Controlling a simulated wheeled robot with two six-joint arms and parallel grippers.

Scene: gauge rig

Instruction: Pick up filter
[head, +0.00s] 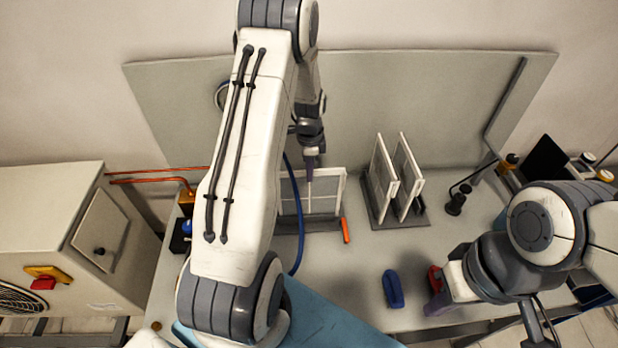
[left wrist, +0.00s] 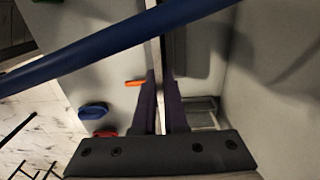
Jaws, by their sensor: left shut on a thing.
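A white-framed filter (head: 326,190) with a grey panel stands upright near the back board in the head view. My left gripper (head: 309,172) reaches down from above and is shut on its top edge. In the left wrist view the purple fingers (left wrist: 160,105) close on both sides of the thin filter edge (left wrist: 158,75). My arm hides part of the filter's left side, and I cannot tell whether its bottom touches the grey base (head: 322,226). My right gripper (head: 437,304) is low over the right front of the table; its finger opening is unclear.
Two more framed panels (head: 393,182) stand in a grey rack to the right. A blue hose (head: 297,220) hangs left of the filter and crosses the left wrist view. An orange piece (head: 345,230), a blue clamp-like object (head: 393,289) and a red one (head: 435,278) lie on the table.

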